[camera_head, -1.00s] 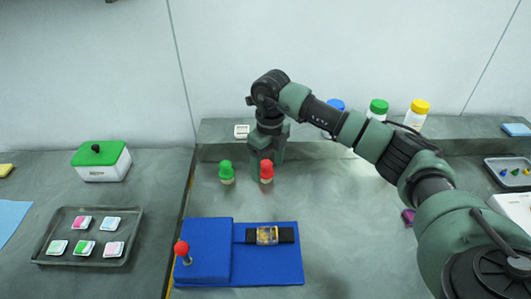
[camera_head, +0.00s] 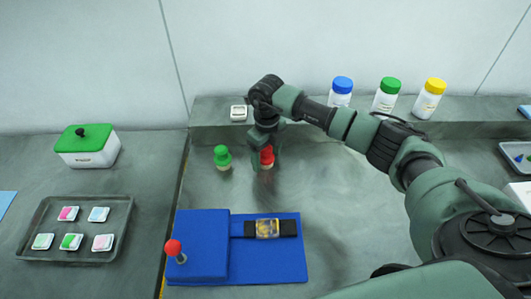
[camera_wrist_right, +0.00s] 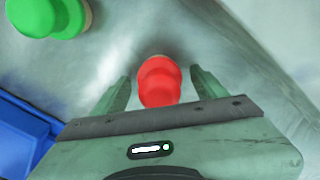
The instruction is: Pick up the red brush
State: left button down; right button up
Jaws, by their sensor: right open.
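The red brush (camera_head: 267,155) stands upright on the grey worktop, with a red knobbed top and a pale lower part. In the right wrist view the red brush (camera_wrist_right: 159,82) lies between the two fingers of my right gripper (camera_wrist_right: 160,90), which is open. In the head view my right gripper (camera_head: 268,150) is over and around the brush and partly hides it. I cannot tell whether the fingers touch it. My left gripper is not in view.
A green brush (camera_head: 222,157) stands close on the left. A blue fixture (camera_head: 202,245) with a red-balled lever (camera_head: 173,248) lies in front. Bottles with blue (camera_head: 342,85), green (camera_head: 390,86) and yellow (camera_head: 435,87) caps stand on the back ledge. A tray (camera_head: 118,250) is at left.

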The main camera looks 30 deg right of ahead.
jog(key=shift+f, duration=0.35)
jog(key=c, duration=1.4)
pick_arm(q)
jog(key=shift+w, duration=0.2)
pick_arm(e)
jog(key=shift+r, duration=0.1)
jog(key=shift+c, duration=0.3)
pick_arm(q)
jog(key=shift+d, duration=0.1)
